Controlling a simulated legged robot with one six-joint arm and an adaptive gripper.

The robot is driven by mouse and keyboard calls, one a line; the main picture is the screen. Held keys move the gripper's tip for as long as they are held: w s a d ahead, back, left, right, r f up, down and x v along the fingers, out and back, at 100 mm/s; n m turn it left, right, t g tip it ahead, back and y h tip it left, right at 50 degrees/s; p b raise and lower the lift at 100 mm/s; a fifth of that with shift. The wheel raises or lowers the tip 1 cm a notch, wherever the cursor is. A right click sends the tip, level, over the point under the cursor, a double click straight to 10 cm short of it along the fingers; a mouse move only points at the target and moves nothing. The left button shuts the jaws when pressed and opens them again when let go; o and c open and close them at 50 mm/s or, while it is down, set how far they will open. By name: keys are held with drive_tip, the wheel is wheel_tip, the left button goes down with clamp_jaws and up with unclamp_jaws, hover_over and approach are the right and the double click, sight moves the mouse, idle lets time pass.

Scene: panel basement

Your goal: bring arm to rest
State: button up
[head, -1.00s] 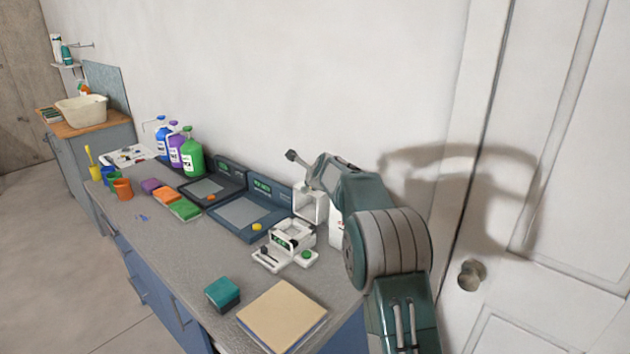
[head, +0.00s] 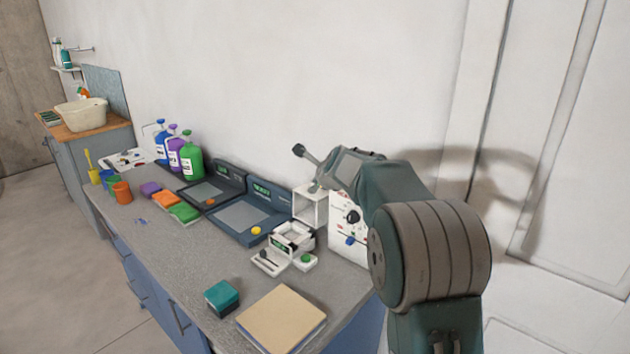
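My arm rises at the right of the head view, bent over the right end of the counter (head: 195,258). Its end points left, and my gripper (head: 306,168) hangs above the back of the counter, near a white open box (head: 308,207). Parts of the gripper hide behind the wrist, and I cannot tell how far the fingers are apart. Nothing shows held in it. A white panel (head: 347,232) with dark, red and blue parts stands partly behind my arm.
Two dark scales (head: 243,217), a small white device (head: 293,239), a teal block (head: 222,296) and a tan board (head: 281,318) lie on the counter. Green (head: 191,160), purple and blue bottles stand by the wall. A white door (head: 570,150) is at right.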

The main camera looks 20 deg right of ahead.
drive_tip(key=s+a+r+n+g, duration=0.1)
drive_tip(key=s+a+r+n, duration=0.2)
drive_tip(key=s+n, duration=0.6)
drive_tip(key=s+a+r+n+g, duration=0.2)
drive_tip(key=s+a+n, duration=0.15)
drive_tip(key=s, duration=1.05)
drive_tip(key=s+f+n+g, duration=0.1)
drive_tip(key=s+f+n, duration=0.2)
drive_tip(key=s+n, duration=0.4)
drive_tip(key=s+f+n+g+h, duration=0.1)
drive_tip(key=s+f+n, duration=0.3)
drive_tip(key=s, duration=1.3)
drive_tip(key=n, duration=0.3)
drive_tip(key=shift+a, duration=0.15)
drive_tip(key=shift+c, duration=0.5)
